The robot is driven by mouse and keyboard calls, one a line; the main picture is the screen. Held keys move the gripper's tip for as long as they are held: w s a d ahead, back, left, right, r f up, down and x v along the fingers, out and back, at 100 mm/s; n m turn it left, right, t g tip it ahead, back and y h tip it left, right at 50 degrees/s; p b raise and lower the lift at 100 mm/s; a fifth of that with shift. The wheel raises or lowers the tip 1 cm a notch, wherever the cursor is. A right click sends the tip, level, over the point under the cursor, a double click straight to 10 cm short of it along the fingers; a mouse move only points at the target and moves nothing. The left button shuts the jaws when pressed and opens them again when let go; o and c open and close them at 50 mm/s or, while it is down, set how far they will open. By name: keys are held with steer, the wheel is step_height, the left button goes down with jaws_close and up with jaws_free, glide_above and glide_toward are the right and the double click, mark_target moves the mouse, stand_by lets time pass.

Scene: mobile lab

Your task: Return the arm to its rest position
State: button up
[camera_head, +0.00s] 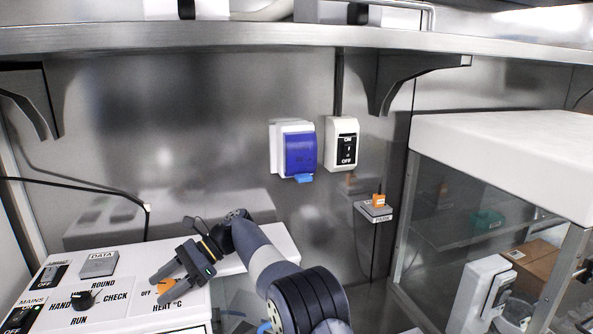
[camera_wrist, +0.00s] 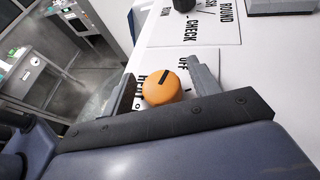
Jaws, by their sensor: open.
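My gripper (camera_head: 168,276) is open, its two dark fingers apart, above the white control panel near the HEAT °C marking. In the wrist view my gripper (camera_wrist: 165,82) shows its two fingers on either side of an orange knob (camera_wrist: 161,88). The knob sits on the panel between the fingers, and I cannot tell whether either finger touches it. In the head view the orange knob (camera_head: 170,298) shows only in part near the fingertips. My arm reaches in from the bottom of the head view.
A blue socket cover (camera_head: 300,152) and an ON/OFF switch (camera_head: 346,149) are on the wall. A glass-sided cabinet (camera_head: 505,160) stands right.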

stand_by(0.4)
steer(key=v, duration=1)
steer(key=shift+w+d, duration=0.15)
steer(key=shift+w, duration=0.05)
steer(key=x, duration=1)
steer(key=shift+s+a, duration=0.25)
steer(key=shift+s, duration=0.05)
steer(key=shift+w+d+m+t+y, duration=0.1)
steer(key=shift+d+m+t+y, duration=0.05)
steer(key=shift+m+t+y, duration=1.05)
steer(key=shift+m+t, duration=1.2)
steer(key=shift+t, duration=0.1)
steer(key=m+t, duration=0.5)
steer(key=t, duration=0.1)
steer(key=b+v, duration=0.2)
steer(key=v, duration=0.7)
steer(key=shift+d+r, duration=0.15)
steer(key=shift+d, duration=0.05)
steer(key=shift+d, duration=0.1)
